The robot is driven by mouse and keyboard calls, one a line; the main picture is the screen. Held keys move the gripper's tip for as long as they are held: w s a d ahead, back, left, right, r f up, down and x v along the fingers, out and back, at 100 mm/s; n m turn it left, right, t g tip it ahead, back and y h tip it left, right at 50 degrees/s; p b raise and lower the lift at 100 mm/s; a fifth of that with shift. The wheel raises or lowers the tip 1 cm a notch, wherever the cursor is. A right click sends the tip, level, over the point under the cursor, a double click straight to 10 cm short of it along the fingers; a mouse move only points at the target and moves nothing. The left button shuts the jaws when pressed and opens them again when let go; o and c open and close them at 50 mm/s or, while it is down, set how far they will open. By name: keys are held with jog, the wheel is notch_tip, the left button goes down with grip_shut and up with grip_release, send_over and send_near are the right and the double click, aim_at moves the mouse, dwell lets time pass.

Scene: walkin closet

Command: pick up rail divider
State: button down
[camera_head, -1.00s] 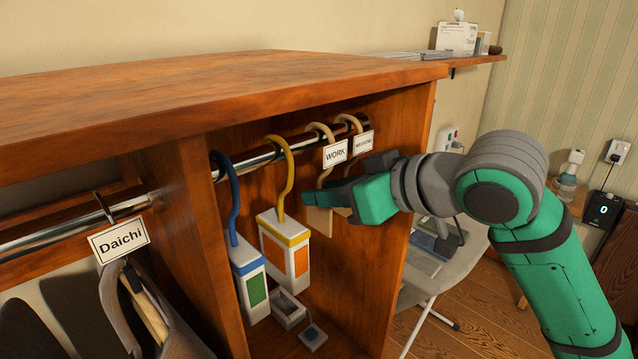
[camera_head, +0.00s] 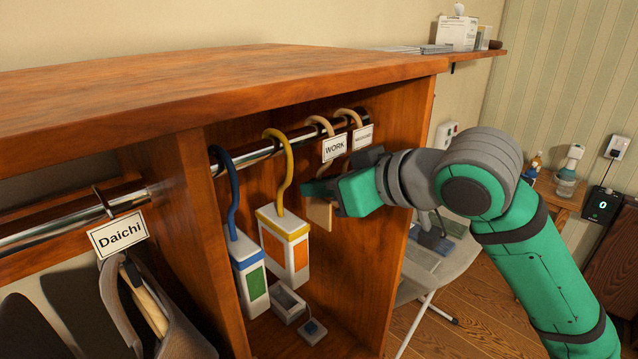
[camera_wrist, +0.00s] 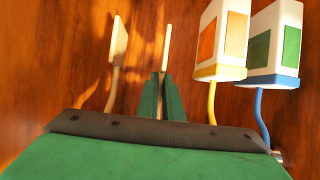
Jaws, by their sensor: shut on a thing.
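Two tan, hook-topped rail dividers hang on the right part of the metal rail. One has a white WORK tag (camera_head: 335,148), and the other, just right of it, has a WEEKEND tag (camera_head: 363,137). My green gripper (camera_head: 318,188) reaches in from the right at the lower part of the WORK divider (camera_head: 319,212) and partly hides both dividers. In the wrist view, my fingers (camera_wrist: 163,85) are closed around the thin edge of the WORK divider (camera_wrist: 167,48). The WEEKEND divider (camera_wrist: 118,48) stands apart to the left there. The WORK divider's hook still looks to be on the rail.
A yellow-hooked box (camera_head: 285,245) and a blue-hooked box (camera_head: 249,275) hang left of my gripper. The wooden side panel (camera_head: 405,180) and top (camera_head: 230,85) enclose the bay. Small grey items (camera_head: 288,303) lie below. A Daichi tag (camera_head: 118,235) hangs at left.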

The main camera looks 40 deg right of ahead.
jog(key=shift+r, duration=0.6)
notch_tip(320, 180, up, 2)
jog(key=shift+r, duration=0.2)
jog(key=s+d, duration=0.1)
jog(key=s, duration=1.7)
jog(key=shift+d, duration=0.25)
jog(key=shift+w+f, duration=0.1)
